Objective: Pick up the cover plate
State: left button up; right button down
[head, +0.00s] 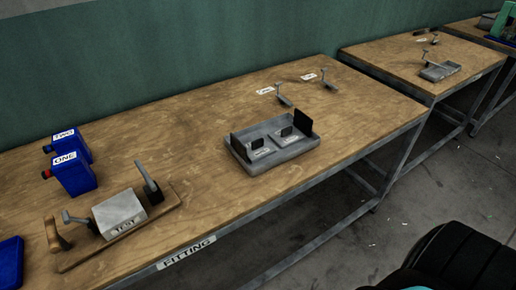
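No part is labelled as the cover plate, and I cannot tell for certain which one it is. A grey tray (270,158) on the wooden table holds upright dark plates. A larger dark plate (303,122) stands at its right back corner and another dark plate (240,146) at its left side. Smaller dark pieces (257,144) stand near white labels inside the tray. A grey block marked TEST (118,213) sits on a wooden fixture at the left. Neither of my grippers shows in the head view.
Two blue containers marked ONE (75,178) and TWO (72,142) stand at the left. Two small metal levers with labels lie behind the tray. The table (200,130) has clear wood around the tray. A second table (395,55) stands at the right back, with a grey tray (440,71).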

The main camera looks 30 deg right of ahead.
aim_at(285, 137)
jog(key=z, duration=1.25)
jog(key=i+l+z, duration=0.2)
jog(key=z, duration=0.15)
jog(key=i+l+z, duration=0.15)
jog(key=i+z, duration=0.25)
jog(key=k, duration=0.05)
